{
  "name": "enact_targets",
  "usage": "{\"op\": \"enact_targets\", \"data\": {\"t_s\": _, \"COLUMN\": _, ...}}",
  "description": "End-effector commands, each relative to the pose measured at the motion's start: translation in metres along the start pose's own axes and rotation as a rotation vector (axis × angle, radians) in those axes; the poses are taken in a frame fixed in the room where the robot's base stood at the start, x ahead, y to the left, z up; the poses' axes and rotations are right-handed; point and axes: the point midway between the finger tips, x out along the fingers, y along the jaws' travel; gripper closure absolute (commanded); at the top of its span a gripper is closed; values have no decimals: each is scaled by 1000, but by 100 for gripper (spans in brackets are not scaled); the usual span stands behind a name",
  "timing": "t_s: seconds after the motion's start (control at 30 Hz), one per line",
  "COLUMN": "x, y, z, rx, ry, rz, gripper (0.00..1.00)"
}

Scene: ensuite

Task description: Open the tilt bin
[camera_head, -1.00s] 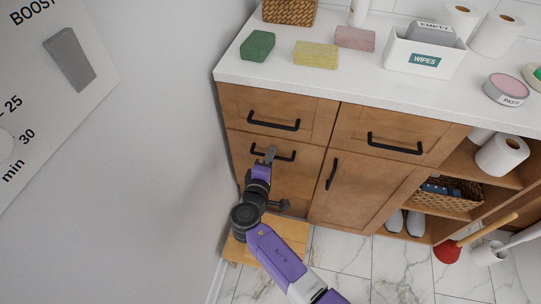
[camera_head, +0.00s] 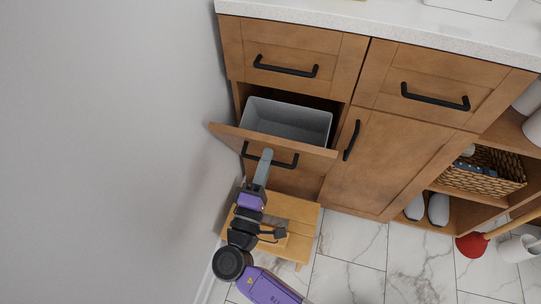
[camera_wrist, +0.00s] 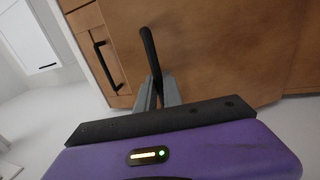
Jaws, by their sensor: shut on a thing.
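The tilt bin's wooden front (camera_head: 285,146) leans outward at the lower left of the cabinet in the head view. A grey bin (camera_head: 288,122) shows inside it, and it looks empty from here. The front carries a black bar handle (camera_head: 284,163). My gripper (camera_head: 265,158) is shut on this handle, left of its middle. In the wrist view my gripper's fingers (camera_wrist: 158,92) close around the handle (camera_wrist: 150,55), with the wooden front (camera_wrist: 215,50) behind. The exact finger contact is partly hidden.
A drawer (camera_head: 290,58) sits closed above the bin. A closed door (camera_head: 375,160) is to its right. A wooden step stool (camera_head: 290,225) stands on the floor below my gripper. The grey wall (camera_head: 110,130) is close on the left. A red plunger (camera_head: 472,245) stands at right.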

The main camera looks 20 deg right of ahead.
Motion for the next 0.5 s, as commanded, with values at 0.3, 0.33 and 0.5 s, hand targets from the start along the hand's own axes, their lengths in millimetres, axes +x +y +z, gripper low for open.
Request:
{"op": "enact_targets", "data": {"t_s": 0.3, "x": -24, "y": -13, "z": 0, "rx": -1, "ry": 1, "rz": 83, "gripper": 100}}
{"op": "enact_targets", "data": {"t_s": 0.33, "x": -25, "y": -13, "z": 0, "rx": -1, "ry": 1, "rz": 87, "gripper": 100}}
{"op": "enact_targets", "data": {"t_s": 0.5, "x": -28, "y": -13, "z": 0, "rx": -1, "ry": 0, "rz": 101, "gripper": 100}}
